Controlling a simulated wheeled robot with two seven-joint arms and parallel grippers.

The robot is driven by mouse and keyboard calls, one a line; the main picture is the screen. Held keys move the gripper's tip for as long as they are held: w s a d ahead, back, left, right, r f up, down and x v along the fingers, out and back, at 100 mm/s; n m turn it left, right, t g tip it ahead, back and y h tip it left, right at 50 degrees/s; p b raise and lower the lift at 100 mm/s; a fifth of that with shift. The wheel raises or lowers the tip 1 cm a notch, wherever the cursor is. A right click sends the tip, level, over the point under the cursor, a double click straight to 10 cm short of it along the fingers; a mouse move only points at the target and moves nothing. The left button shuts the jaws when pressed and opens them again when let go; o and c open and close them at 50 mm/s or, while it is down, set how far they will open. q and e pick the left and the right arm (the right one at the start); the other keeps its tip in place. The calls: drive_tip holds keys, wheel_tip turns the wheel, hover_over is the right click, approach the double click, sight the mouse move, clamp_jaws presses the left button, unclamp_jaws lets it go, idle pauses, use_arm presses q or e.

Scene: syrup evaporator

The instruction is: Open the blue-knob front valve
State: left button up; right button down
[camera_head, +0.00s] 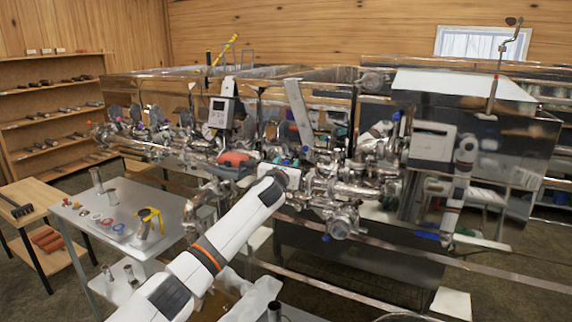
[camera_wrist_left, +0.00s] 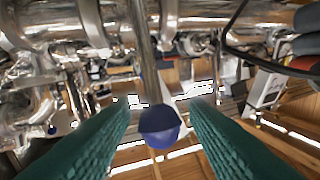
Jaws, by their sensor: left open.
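In the left wrist view the blue round knob (camera_wrist_left: 160,126) sits at the end of a straight metal lever that comes from the steel piping. The two green-lined fingers of my left gripper (camera_wrist_left: 160,135) are apart, one on each side of the knob, with gaps visible. In the head view my left gripper (camera_head: 284,178) is at the front piping, and its fingers are mostly hidden behind the wrist. A small blue knob (camera_head: 305,149) shows just beyond it; I cannot tell for certain that it is the same one. My right gripper is not in view.
Dense steel pipes and valves (camera_head: 345,190) run along the evaporator front. A red-and-black object (camera_head: 235,160) is close left of my gripper. A metal side table (camera_head: 125,215) with small parts stands left. Another blue knob (camera_head: 327,238) is lower on the piping.

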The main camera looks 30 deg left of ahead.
use_arm(q)
clamp_jaws()
drive_tip(key=shift+a+r+p, duration=0.15)
drive_tip(key=shift+p, duration=0.35)
drive_tip(key=a+n+h+p, duration=0.1)
drive_tip(key=p, duration=0.1)
drive_tip(key=a+f+n+h+p, duration=0.1)
drive_tip(key=a+p, duration=0.1)
drive_tip(key=p, duration=0.1)
drive_tip(key=a+n+h+p, duration=0.1)
drive_tip(key=a+p, duration=0.1)
drive_tip(key=p, duration=0.1)
drive_tip(key=shift+a+f, duration=0.1)
drive_tip(key=shift+f, duration=0.3)
drive_tip(key=shift+n, duration=0.3)
drive_tip(key=shift+c, duration=0.5)
unclamp_jaws()
drive_tip(key=shift+o, duration=0.5)
